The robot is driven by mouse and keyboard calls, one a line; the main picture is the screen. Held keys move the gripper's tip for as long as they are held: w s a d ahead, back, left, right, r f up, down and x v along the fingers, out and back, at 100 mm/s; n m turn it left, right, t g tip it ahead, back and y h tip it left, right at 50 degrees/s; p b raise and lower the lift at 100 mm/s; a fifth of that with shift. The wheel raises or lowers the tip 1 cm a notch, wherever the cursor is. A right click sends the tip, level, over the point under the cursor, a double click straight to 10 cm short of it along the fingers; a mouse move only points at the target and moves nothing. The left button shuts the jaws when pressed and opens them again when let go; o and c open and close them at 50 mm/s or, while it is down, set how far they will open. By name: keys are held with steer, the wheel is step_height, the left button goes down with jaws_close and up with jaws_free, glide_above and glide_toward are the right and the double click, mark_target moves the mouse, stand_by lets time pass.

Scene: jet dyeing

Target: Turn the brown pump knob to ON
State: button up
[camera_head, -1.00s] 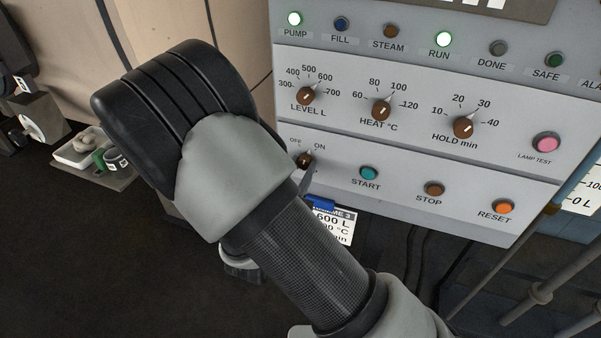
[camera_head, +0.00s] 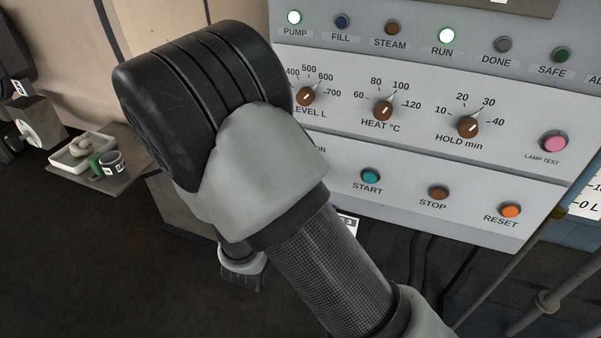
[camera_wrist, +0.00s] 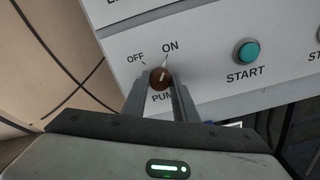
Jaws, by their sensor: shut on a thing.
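The brown pump knob (camera_wrist: 160,78) shows in the wrist view, with OFF printed at its upper left and ON at its upper right. Its pale pointer mark slants up toward ON. My gripper (camera_wrist: 158,88) has a finger on either side of the knob and is shut on it. In the head view my arm hides the knob and most of its labels. The PUMP lamp (camera_head: 294,18) on the panel is lit white-green.
The teal START button (camera_head: 371,176) is right of the knob, then the brown STOP (camera_head: 438,192) and orange RESET (camera_head: 510,211) buttons. The LEVEL knob (camera_head: 306,96) sits above, close to my arm. The RUN lamp (camera_head: 446,36) is lit. A small shelf tray (camera_head: 84,152) stands at left.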

steer(key=o, duration=1.1)
steer(key=shift+c, duration=0.2)
steer(key=shift+s, duration=0.1)
steer(key=p+v, duration=0.1)
steer(key=v, duration=1.6)
steer(key=shift+s, duration=0.15)
